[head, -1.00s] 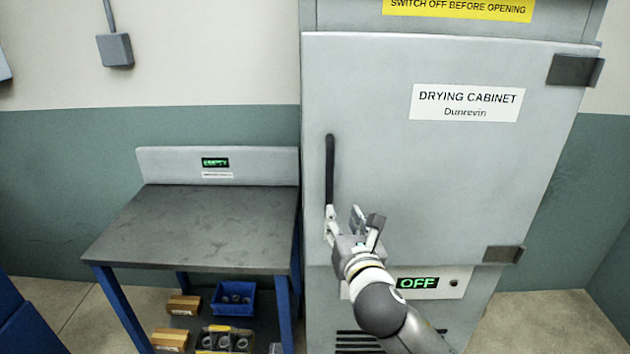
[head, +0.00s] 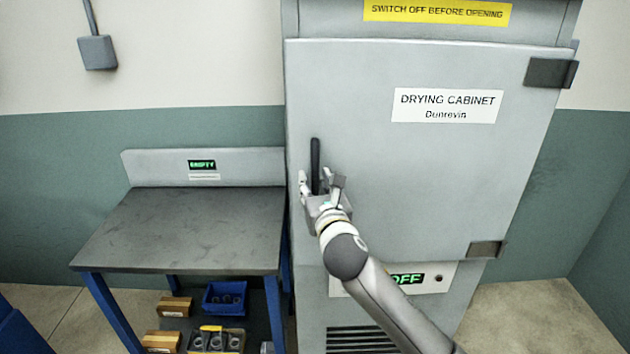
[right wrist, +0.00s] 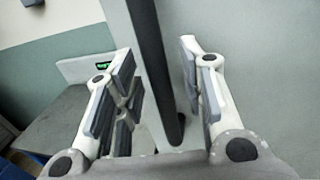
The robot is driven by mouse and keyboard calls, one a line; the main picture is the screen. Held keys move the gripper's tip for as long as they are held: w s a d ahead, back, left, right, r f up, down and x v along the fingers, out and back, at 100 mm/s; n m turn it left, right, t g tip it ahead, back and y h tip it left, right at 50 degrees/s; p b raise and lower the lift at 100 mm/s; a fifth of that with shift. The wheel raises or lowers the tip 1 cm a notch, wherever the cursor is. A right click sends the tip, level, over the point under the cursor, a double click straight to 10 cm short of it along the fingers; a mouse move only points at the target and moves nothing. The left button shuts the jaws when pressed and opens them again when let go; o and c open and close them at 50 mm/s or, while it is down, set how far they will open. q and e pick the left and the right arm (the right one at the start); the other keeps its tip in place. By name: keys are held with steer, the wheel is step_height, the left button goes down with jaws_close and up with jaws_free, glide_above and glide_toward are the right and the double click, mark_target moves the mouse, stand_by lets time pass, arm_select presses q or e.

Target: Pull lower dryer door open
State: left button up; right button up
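The drying cabinet's door (head: 420,180) is a large grey panel and looks shut, with hinges on its right side. Its black vertical handle (head: 315,165) is near the door's left edge. My right gripper (head: 317,180) is at the lower part of the handle. In the right wrist view the black handle (right wrist: 158,70) stands between the open fingers of my right gripper (right wrist: 160,85), with visible gaps on both sides. The handle's lower end (right wrist: 172,130) shows close to the palm. My left gripper is not in view.
A panel reading OFF (head: 405,280) is below the door, partly behind my right arm. A dark-topped table (head: 180,230) stands left of the cabinet. A blue bin (head: 225,298) and small boxes lie on its lower shelf.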

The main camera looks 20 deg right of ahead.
steer(key=shift+w, duration=0.35)
jaws_close()
